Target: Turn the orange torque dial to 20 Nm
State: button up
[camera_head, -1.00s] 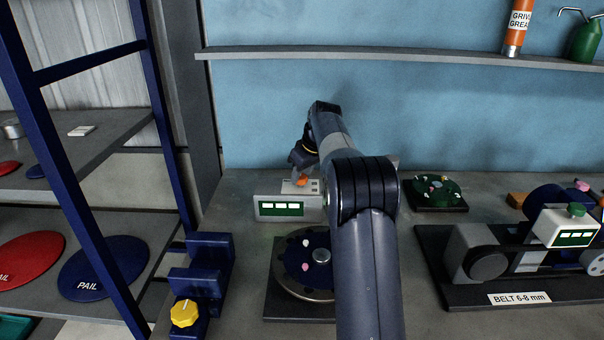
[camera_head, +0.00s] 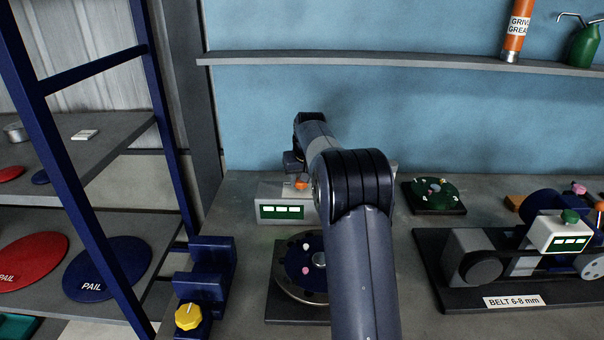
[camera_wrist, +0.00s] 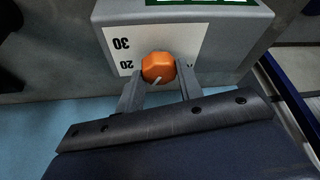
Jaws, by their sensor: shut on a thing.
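The orange torque dial (camera_wrist: 158,66) sits on the white scale plate (camera_wrist: 112,37) of a grey box, between the two fingers of my gripper (camera_wrist: 158,74). My gripper is shut on the dial. The marks 30 and 20 show upside down left of the dial in the wrist view; another mark at the right is partly hidden by a finger. A pale pointer line on the dial points down and slightly left in that view, not at the 20. In the head view the dial (camera_head: 302,185) shows on top of the grey box (camera_head: 265,194), partly behind my arm.
A green display is on the box's front. A round turntable (camera_head: 290,285) stands in front, partly behind my arm. A blue bracket with a yellow knob (camera_head: 188,316) is at left. A green disc unit (camera_head: 434,192) and a belt machine (camera_head: 470,258) are at right.

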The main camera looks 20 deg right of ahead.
jog(key=m+h+p, duration=0.1)
jog(key=m, duration=0.2)
jog(key=m+h+p, duration=0.1)
jog(key=m, duration=0.2)
jog(key=shift+w+a+r+g, duration=0.1)
jog(key=shift+a+g, duration=0.05)
jog(key=shift+g, duration=0.15)
jog(key=shift+p, duration=0.3)
jog(key=o, duration=1)
jog(key=b+v, duration=0.1)
jog(key=v, duration=0.9)
jog(key=shift+a+r, duration=0.3)
